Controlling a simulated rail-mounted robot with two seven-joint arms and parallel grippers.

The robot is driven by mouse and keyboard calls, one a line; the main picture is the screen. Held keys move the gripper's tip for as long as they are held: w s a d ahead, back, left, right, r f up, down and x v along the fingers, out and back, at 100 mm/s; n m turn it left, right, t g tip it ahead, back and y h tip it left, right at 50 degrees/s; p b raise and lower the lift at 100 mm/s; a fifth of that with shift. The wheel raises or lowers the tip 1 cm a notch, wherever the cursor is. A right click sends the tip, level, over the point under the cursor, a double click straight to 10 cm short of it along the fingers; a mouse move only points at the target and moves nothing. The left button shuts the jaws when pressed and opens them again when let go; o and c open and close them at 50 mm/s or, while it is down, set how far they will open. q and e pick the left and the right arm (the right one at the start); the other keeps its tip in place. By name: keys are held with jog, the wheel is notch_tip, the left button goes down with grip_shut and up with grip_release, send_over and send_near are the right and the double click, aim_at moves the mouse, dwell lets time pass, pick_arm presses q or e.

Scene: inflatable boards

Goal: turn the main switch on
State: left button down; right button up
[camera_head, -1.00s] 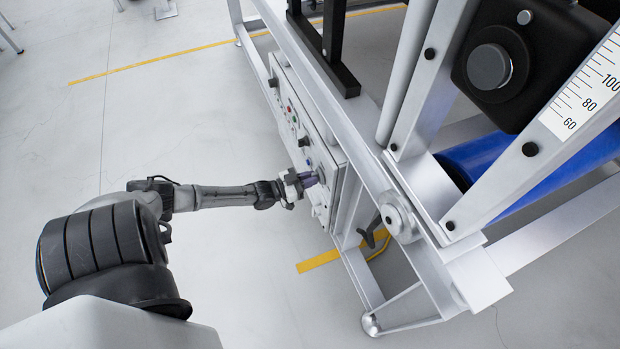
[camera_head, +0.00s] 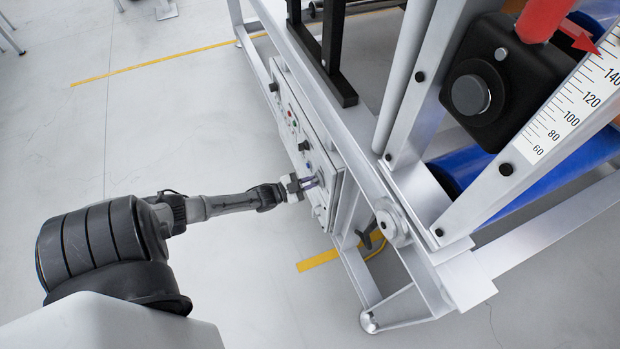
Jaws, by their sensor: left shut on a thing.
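A grey control panel (camera_head: 318,150) is mounted on the side of the machine frame, with several small knobs and buttons on its face. My left gripper (camera_head: 317,182) is at the lower, near part of this panel, with its fingers pointing right onto the panel face. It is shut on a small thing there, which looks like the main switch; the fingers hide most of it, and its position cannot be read. A black knob (camera_head: 304,145) and a red button (camera_head: 291,113) sit farther up the panel. My right gripper is not in view.
The machine's metal frame (camera_head: 345,125) rises just right of the panel. A scale (camera_head: 570,110), a black block with a round knob (camera_head: 471,95) and a blue roll (camera_head: 463,170) are at the right. The floor left of the panel is clear, with yellow lines.

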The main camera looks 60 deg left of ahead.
pick_arm(q)
jog(key=m+p, duration=0.1)
jog(key=m, duration=0.2)
jog(key=shift+d+r, duration=0.1)
jog(key=shift+f+m+p, duration=0.2)
jog(key=shift+m+p, duration=0.1)
jog(key=shift+m, duration=2.15)
jog(key=shift+f+m+p, duration=0.15)
jog(key=shift+m+p, duration=0.15)
jog(key=shift+m, duration=2.45)
jog(key=c, duration=1.1)
grip_release()
jog(key=shift+c, duration=0.2)
